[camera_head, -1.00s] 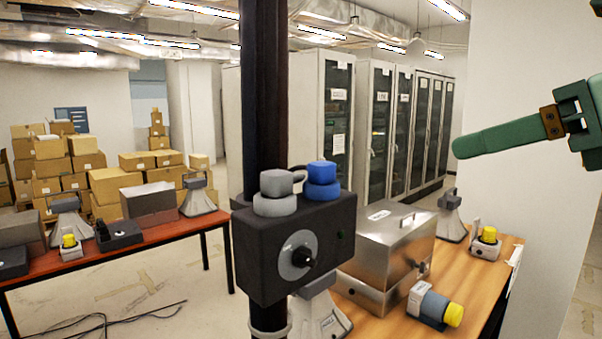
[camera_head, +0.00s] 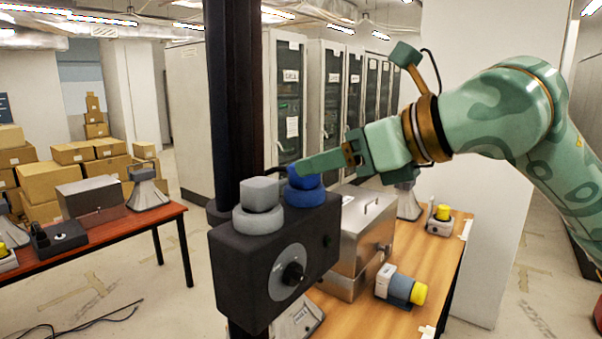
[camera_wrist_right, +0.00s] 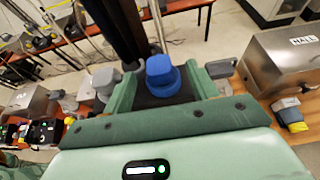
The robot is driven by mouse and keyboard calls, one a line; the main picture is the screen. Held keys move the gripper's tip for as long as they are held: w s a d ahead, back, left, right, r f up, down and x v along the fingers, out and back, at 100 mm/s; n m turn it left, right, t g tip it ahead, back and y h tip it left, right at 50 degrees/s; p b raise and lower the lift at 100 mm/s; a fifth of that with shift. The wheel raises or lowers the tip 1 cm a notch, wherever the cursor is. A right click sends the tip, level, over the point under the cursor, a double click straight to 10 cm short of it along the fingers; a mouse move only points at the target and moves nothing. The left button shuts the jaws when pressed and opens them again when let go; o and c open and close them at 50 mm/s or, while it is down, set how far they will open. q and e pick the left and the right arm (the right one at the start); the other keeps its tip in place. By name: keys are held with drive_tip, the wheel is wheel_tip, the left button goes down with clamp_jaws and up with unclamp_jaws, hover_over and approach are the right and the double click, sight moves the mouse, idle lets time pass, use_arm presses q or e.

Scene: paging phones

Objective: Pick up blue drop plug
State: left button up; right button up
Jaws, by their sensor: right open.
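The blue drop plug (camera_head: 305,190) sits upright on top of a black box (camera_head: 275,262) with a round grey dial. Beside it on the box is a matching grey plug (camera_head: 259,205). My right gripper (camera_head: 294,168) reaches in from the right, and a green finger lies across the top of the blue plug in the head view, hiding part of it. In the right wrist view the blue plug (camera_wrist_right: 161,77) shows between the two open green fingers; I cannot tell whether they touch it. My left gripper is not in view.
A dark post (camera_head: 237,100) rises right behind the box. A metal case (camera_head: 360,240) and a yellow-capped device (camera_head: 400,287) stand on the wooden table (camera_head: 440,270) to the right. A red-brown table (camera_head: 110,238) with equipment is at the left.

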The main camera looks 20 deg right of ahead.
sight(305, 180)
drive_tip(key=p+x, duration=0.2)
drive_tip(key=x, duration=0.2)
drive_tip(key=shift+w+a+f+p, duration=0.2)
drive_tip(key=shift+a+p, duration=0.05)
drive_tip(key=shift+p, duration=0.1)
drive_tip(key=shift+w+a+f, duration=0.1)
drive_tip(key=shift+w, duration=0.05)
drive_tip(key=shift+c, duration=0.9)
drive_tip(key=shift+s, duration=0.25)
drive_tip(key=c, duration=0.9)
drive_tip(key=shift+w, duration=0.1)
